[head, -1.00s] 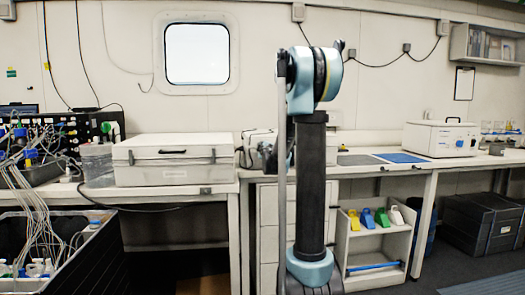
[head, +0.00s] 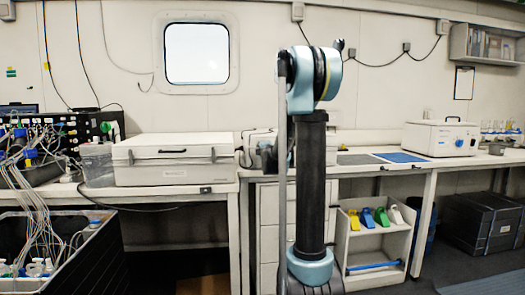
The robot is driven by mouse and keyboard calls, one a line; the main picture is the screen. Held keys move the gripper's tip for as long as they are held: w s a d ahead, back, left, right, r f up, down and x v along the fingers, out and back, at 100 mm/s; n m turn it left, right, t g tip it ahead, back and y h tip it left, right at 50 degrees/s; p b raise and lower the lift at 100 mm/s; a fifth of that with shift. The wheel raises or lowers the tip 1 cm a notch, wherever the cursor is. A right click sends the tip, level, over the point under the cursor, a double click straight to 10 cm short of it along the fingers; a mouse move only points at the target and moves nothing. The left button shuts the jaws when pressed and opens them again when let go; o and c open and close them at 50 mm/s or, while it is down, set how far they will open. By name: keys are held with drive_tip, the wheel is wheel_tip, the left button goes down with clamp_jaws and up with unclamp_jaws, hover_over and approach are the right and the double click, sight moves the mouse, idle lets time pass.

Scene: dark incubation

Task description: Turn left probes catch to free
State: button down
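A white case (head: 172,172) with a closed lid and a dark handle (head: 172,151) stands on the left bench. A small dark fitting (head: 205,190) sits at the bench edge below its right end. I cannot tell which part is the left probes catch; no label for it is readable. My arm stands upright in the middle of the head view. A dark part that looks like my gripper (head: 268,158) shows just left of the arm, partly hidden behind it. Its fingers are too small and covered to read. It is apart from the white case in the picture.
A rack with many cables (head: 60,130) stands at the far left, above an open dark crate (head: 105,240) holding bottles. A white lidded device (head: 440,139) is on the right bench. A shelf cart (head: 376,258) and black cases (head: 485,222) stand below.

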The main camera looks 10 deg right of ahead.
drive_tip(key=shift+s+a+f, duration=0.1)
drive_tip(key=shift+a, duration=0.05)
drive_tip(key=c, duration=1.6)
unclamp_jaws()
drive_tip(key=shift+f, duration=0.1)
drive_tip(key=shift+c, duration=0.2)
drive_tip(key=s, duration=1.1)
drive_tip(key=shift+s+d, duration=0.25)
drive_tip(key=shift+s, duration=0.1)
